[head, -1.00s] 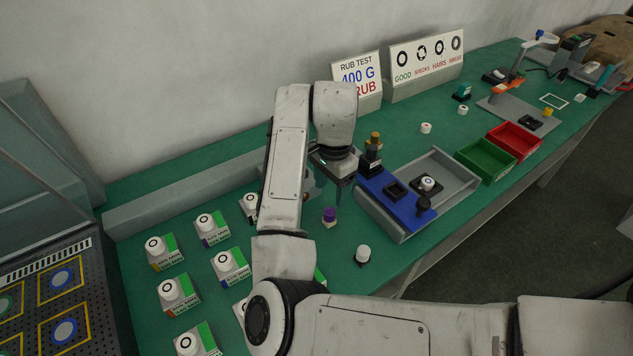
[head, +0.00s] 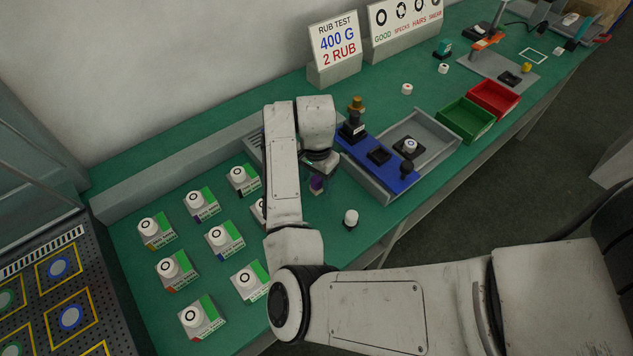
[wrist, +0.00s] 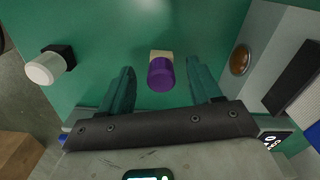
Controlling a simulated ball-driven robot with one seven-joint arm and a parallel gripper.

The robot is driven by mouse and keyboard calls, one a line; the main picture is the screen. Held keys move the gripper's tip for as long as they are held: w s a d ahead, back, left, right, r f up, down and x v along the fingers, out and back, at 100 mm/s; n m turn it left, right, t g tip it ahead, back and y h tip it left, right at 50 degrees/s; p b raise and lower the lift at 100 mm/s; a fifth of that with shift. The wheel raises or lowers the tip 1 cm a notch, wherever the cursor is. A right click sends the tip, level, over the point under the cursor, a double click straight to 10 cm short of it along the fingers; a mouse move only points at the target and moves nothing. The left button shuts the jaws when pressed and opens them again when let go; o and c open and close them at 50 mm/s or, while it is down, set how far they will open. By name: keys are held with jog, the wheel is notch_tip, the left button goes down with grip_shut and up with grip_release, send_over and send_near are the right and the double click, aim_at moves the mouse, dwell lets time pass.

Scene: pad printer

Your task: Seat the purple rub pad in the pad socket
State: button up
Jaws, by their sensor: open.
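The purple rub pad (head: 317,184), a short purple cylinder on a pale base, stands on the green bench and is partly hidden by my gripper (head: 320,176) in the head view. In the wrist view the pad (wrist: 161,74) lies between the two teal fingers of my gripper (wrist: 160,68), with a gap on each side. The gripper is open and empty. A dark square recess (head: 378,156) on the blue plate (head: 398,181) looks like the pad socket; I cannot be sure of this.
A brass-topped black weight (head: 355,125) stands at the blue plate's far end. A white-capped piece (head: 351,217) stands on the bench near the pad. Several white-capped blocks (head: 223,238) fill the left. Green (head: 465,120) and red bins (head: 494,98) stand to the right.

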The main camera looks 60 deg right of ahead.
jog(key=shift+f, duration=0.7)
jog(key=shift+c, duration=0.3)
jog(key=c, duration=1.1)
